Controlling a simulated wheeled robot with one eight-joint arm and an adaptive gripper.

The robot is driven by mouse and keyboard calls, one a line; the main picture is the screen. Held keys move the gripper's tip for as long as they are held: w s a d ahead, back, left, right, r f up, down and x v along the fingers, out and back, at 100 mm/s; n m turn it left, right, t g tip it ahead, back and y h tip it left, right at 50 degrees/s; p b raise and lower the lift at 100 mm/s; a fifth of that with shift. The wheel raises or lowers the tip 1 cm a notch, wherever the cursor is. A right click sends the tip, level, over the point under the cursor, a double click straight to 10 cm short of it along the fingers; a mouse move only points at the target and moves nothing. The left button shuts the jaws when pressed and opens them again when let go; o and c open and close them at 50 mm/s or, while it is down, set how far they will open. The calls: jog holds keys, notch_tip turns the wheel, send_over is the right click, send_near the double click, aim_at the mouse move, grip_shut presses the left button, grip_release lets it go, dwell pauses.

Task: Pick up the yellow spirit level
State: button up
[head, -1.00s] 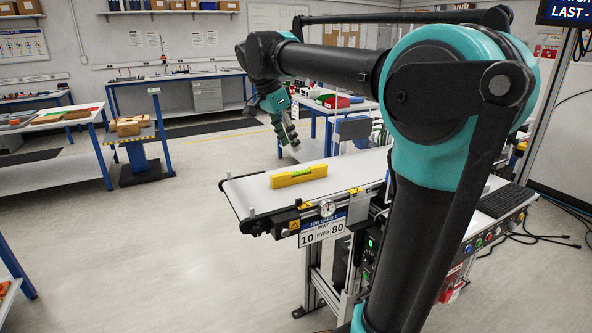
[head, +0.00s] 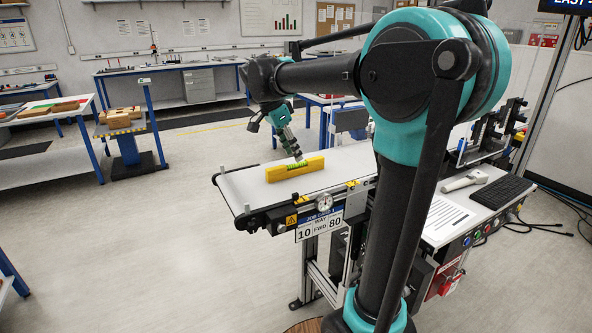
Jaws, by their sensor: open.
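The yellow spirit level (head: 282,172) stands on its long edge on the white belt of the conveyor (head: 238,193), near the belt's left end. A green vial window shows at the middle of its top. My gripper (head: 297,155) hangs from the arm with its fingers pointing down, just above and behind the right part of the level in the head view. It is open and holds nothing. I cannot tell the exact gap between the fingertips and the level.
A sign with 10 and 80 (head: 320,227) and a round gauge (head: 323,202) sit on the conveyor's near side. A keyboard (head: 501,192) and a scanner (head: 465,181) lie to the right. A cart with boxes (head: 119,122) stands at left.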

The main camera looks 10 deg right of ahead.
aim_at(296, 163)
jog(key=shift+a+x, duration=0.15)
jog(key=shift+x, duration=1.2)
jog(key=shift+a+x, duration=0.15)
jog(key=shift+x, duration=1.25)
jog(key=shift+f, duration=0.1)
grip_shut()
